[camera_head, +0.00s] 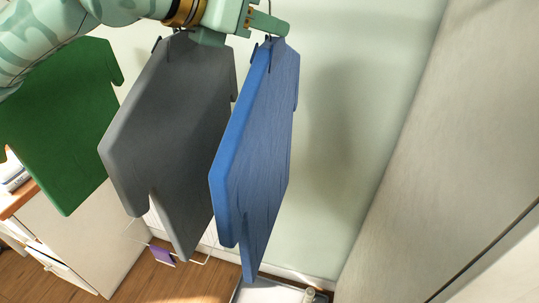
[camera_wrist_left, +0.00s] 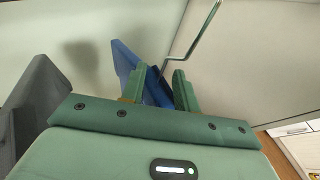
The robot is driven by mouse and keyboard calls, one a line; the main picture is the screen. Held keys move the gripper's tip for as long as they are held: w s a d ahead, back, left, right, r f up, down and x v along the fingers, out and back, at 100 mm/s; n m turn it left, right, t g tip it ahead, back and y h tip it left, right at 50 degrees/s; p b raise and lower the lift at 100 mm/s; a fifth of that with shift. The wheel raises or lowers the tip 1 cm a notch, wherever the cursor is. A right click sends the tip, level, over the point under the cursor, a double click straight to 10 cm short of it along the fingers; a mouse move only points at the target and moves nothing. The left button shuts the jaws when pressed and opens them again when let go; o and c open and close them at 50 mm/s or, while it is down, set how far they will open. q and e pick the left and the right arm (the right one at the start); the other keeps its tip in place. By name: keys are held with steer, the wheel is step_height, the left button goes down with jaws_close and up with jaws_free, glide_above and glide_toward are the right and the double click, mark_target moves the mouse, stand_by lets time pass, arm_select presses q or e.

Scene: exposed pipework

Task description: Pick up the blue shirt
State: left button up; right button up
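The blue shirt (camera_head: 258,155) hangs in the middle of the head view, a flat, stiff-looking shape on a thin hook. My left gripper (camera_head: 262,24) is at its top, by the hook, and partly hides it. In the left wrist view the blue shirt (camera_wrist_left: 154,88) shows between and beyond the two green fingers of my left gripper (camera_wrist_left: 160,73). The fingers stand apart, with a gap on the hook's side; I see no clear grip on the shirt. The metal hook (camera_wrist_left: 191,40) rises past the right finger. My right gripper is in neither view.
A grey shirt (camera_head: 170,125) hangs close to the left of the blue one, and a green shirt (camera_head: 62,120) hangs farther left. A pale cabinet (camera_head: 85,240) stands at lower left. A plain wall (camera_head: 345,130) lies behind, with free room right of the blue shirt.

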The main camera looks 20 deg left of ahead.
arm_select(q)
jaws_close()
stand_by(1.3)
